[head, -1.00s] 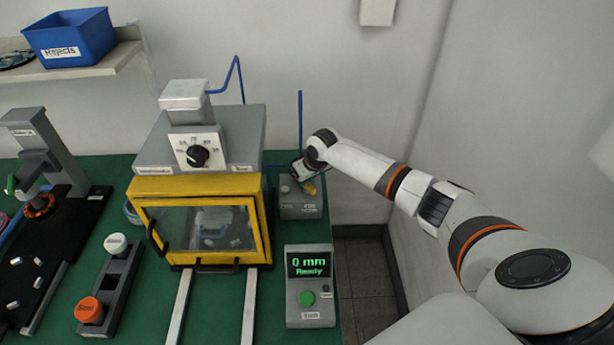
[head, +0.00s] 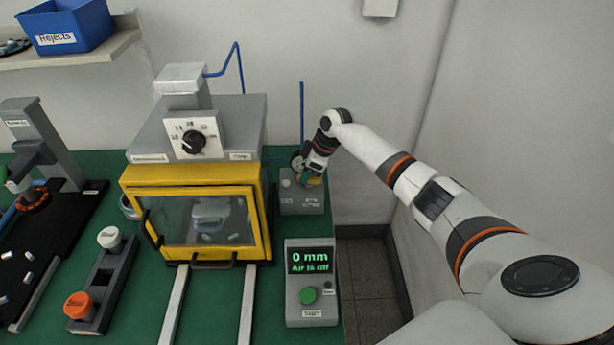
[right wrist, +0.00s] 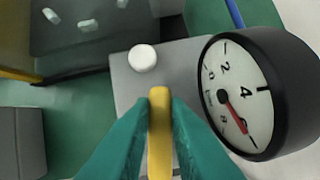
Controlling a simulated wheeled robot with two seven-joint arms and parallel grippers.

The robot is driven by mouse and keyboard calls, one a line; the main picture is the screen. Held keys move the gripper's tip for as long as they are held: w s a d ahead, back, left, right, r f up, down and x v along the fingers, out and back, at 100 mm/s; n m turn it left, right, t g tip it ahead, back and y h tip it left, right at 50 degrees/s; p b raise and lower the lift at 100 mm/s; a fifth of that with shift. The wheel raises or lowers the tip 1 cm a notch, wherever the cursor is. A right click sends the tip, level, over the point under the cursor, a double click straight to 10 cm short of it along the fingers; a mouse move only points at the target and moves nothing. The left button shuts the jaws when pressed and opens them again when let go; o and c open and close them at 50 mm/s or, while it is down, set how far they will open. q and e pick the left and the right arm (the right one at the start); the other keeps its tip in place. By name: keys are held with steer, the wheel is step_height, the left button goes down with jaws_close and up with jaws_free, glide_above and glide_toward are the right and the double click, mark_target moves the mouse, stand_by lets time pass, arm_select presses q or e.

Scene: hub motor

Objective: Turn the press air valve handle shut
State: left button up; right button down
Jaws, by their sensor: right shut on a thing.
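The yellow valve handle (right wrist: 160,125) lies between the fingers of my right gripper (right wrist: 160,130) in the right wrist view, and the fingers are shut on it. In the head view my right gripper (head: 312,180) is over the grey valve block (head: 302,204), and the handle is mostly hidden. A round pressure gauge (right wrist: 240,95) with a red needle stands beside the handle. The control box display (head: 310,262) reads "0 mm" and "Air is off". My left gripper is not in view.
The press (head: 195,215) with a yellow-framed door stands left of the valve block. A blue air hose (head: 302,115) rises behind the block. A fixture with a white and an orange knob (head: 78,304) lies front left. The wall is close behind and right.

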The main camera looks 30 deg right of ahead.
steer(key=shift+n, duration=0.4)
steer(key=c, duration=1.4)
jaws_free()
steer(key=b+v, duration=0.2)
steer(key=v, duration=1)
steer(key=shift+w, duration=0.1)
